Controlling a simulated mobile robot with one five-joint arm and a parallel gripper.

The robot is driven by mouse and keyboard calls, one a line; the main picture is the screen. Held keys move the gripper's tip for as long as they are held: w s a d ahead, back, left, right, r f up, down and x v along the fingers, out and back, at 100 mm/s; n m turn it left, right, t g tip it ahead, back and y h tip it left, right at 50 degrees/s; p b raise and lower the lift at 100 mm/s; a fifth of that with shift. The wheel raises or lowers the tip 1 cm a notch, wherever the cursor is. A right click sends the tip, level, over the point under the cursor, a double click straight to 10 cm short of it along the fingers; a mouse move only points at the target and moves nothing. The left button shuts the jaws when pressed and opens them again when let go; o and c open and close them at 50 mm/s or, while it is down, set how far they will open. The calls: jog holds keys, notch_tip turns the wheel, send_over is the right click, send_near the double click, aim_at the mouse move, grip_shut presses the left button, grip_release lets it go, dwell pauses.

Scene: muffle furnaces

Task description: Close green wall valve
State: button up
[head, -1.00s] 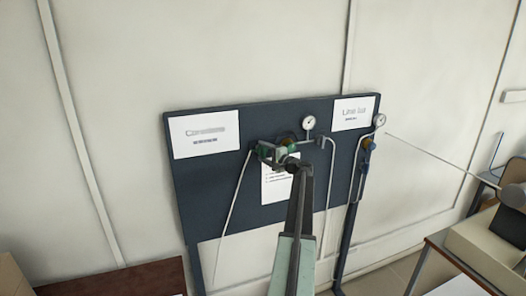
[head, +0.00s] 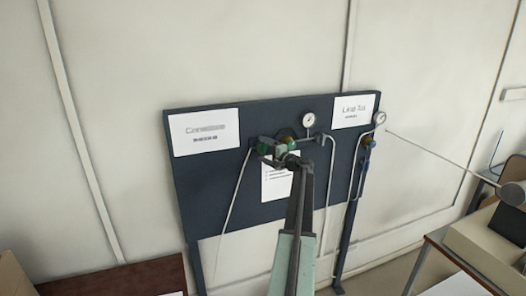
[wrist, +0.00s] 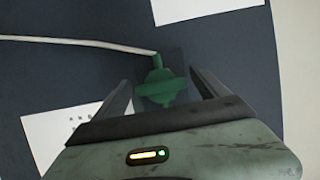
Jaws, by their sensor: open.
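The green wall valve (wrist: 160,88) is mounted on a dark blue panel, with a thin pale pipe running from it. In the wrist view its green handle lies crosswise between my gripper's two fingers. My gripper (wrist: 162,98) is open, with one finger on each side of the valve; I cannot tell whether either finger touches it. In the head view my gripper (head: 272,152) is at the valve in the panel's upper middle, and a bit of green (head: 264,147) shows there. My arm hides part of the panel below.
The dark panel (head: 215,185) carries white signs, a round gauge (head: 308,120) and pipes. A table with equipment (head: 480,235) stands at the right, and a brown surface (head: 120,278) at lower left.

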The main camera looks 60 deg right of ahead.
jog(key=v, duration=0.7)
jog(key=shift+s, duration=0.35)
